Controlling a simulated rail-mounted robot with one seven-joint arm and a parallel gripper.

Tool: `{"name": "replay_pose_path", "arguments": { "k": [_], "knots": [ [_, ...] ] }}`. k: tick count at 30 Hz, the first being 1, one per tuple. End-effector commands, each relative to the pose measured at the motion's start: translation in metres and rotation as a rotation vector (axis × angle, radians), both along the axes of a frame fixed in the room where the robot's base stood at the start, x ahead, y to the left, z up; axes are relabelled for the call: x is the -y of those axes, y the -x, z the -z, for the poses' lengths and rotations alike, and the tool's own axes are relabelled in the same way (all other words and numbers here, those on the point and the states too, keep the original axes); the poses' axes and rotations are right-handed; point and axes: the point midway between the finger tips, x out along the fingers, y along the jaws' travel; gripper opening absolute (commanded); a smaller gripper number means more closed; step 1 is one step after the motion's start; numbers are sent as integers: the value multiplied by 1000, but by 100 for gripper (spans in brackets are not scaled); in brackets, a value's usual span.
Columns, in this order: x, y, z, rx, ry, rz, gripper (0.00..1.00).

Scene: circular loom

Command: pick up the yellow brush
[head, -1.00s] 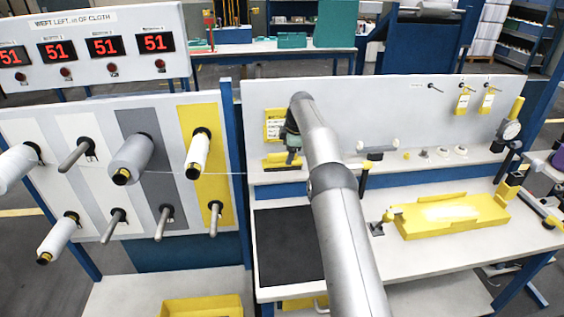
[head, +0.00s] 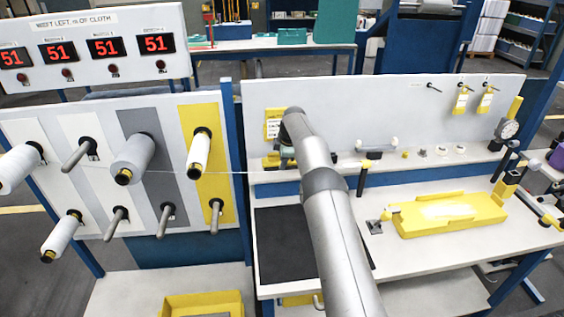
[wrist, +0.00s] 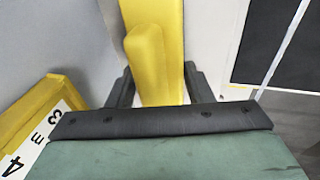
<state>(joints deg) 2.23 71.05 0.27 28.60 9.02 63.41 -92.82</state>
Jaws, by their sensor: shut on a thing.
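The yellow brush (wrist: 155,65) runs up through the middle of the wrist view, between the two dark fingers of my gripper (wrist: 160,88). The fingers are shut on it, one on each side. In the head view a small yellow part of the brush (head: 271,162) shows on the narrow shelf at the left end of the white bench. My gripper (head: 288,158) is low at that shelf there, and my arm hides most of the brush. I cannot tell whether the brush still touches the shelf.
A yellow-framed card (wrist: 40,112) with numbers is close by at lower left in the wrist view. A black mat (head: 283,245) lies on the bench below the shelf. A yellow tray (head: 450,215) is on the right. The spool rack (head: 110,170) stands left.

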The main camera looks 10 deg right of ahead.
Motion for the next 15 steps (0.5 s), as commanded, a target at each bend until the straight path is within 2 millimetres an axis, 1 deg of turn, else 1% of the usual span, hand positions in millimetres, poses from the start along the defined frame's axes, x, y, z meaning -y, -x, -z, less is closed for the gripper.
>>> {"name": "replay_pose_path", "arguments": {
  "k": [8, 15],
  "knots": [
    [0, -1, -5, 2, 0, 0, 19],
    [0, -1, -27, 4, -1, -1, 19]
  ]
}}
